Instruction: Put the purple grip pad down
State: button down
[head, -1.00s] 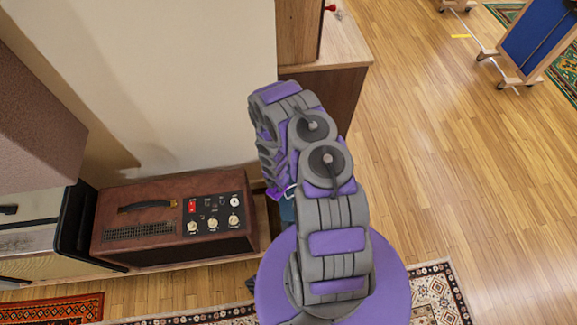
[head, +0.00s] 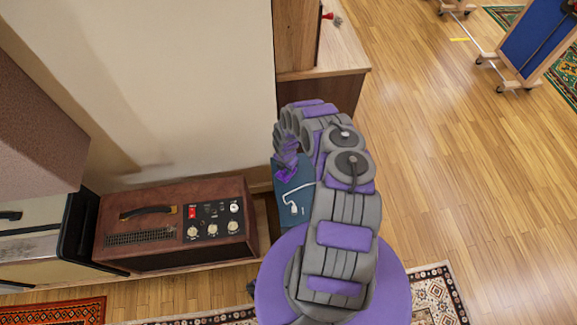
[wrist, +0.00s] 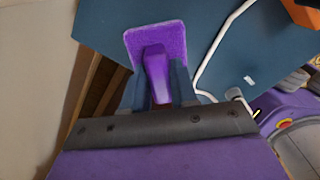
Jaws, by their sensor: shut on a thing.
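In the wrist view, the purple grip pad (wrist: 172,42) shows a flat square plate with a handle running back between my fingers. My gripper (wrist: 158,88) is shut on that handle. The pad lies in front of a blue flat surface (wrist: 110,18); I cannot tell whether it touches it. In the head view, the pad (head: 288,173) is a small purple patch at the upper left of the blue surface (head: 303,180), under the end of my arm. My fingers are mostly hidden there.
A white cable (wrist: 222,42) lies on the blue surface, beside an orange object (wrist: 302,12). A brown amplifier (head: 175,222) stands left. A wooden cabinet (head: 340,50) stands behind my arm. Open wooden floor (head: 460,180) lies to the right.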

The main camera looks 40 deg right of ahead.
jog(key=w+d, duration=0.2)
jog(key=d, duration=0.1)
jog(key=shift+w+f+b, duration=0.15)
jog(key=shift+b, duration=0.2)
jog(key=shift+f+b, duration=0.75)
jog(key=shift+f, duration=1.05)
jog(key=shift+r, duration=0.1)
jog(key=c, duration=0.9)
grip_release()
